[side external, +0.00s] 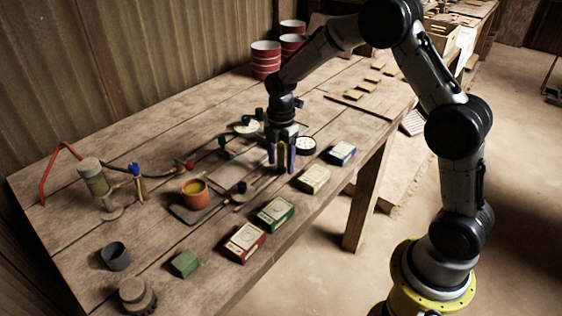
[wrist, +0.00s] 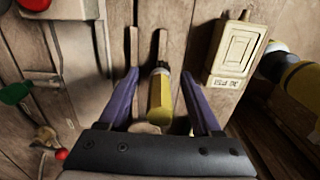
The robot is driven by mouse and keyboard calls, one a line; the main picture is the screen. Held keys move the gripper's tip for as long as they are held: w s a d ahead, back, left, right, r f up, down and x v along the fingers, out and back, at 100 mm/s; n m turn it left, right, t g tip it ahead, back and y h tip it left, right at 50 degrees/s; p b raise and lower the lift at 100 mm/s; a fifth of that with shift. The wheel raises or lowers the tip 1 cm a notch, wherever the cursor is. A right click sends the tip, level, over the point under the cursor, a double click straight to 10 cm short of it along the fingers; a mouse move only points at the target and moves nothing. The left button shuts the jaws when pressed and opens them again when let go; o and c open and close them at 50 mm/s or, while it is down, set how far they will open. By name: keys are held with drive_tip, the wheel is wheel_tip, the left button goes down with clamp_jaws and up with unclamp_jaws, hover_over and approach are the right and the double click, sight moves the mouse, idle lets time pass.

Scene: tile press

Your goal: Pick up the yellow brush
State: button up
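The yellow brush (wrist: 160,97) is between the two purple fingers of my gripper (wrist: 159,76) in the wrist view. It has a faceted yellow body with a dark end pointing up the picture. A gap shows on each side of it, so the fingers are open around it and not pressed on it. In the side external view my gripper (side external: 281,158) points down, low over the worktable, with a bit of yellow showing between its fingers.
A cream box (side external: 313,179) stands close by; it also shows in the wrist view (wrist: 236,58). Blue (side external: 341,153), green (side external: 275,213) and red (side external: 244,242) boxes line the table's front edge. A round dial (side external: 305,145) is just right of my gripper. An orange pot (side external: 194,193) stands left.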

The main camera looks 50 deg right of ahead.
sight(281, 144)
clamp_jaws()
idle(0.3)
drive_tip(key=shift+r, duration=0.5)
wheel_tip(281, 144, up, 2)
drive_tip(key=shift+w+r, duration=0.1)
drive_tip(key=shift+r, duration=0.05)
drive_tip(key=s+a+r, duration=0.1)
drive_tip(key=s+r, duration=0.8)
drive_tip(key=s, duration=0.5)
drive_tip(key=shift+a+r, duration=0.3)
drive_tip(key=shift+r, duration=0.05)
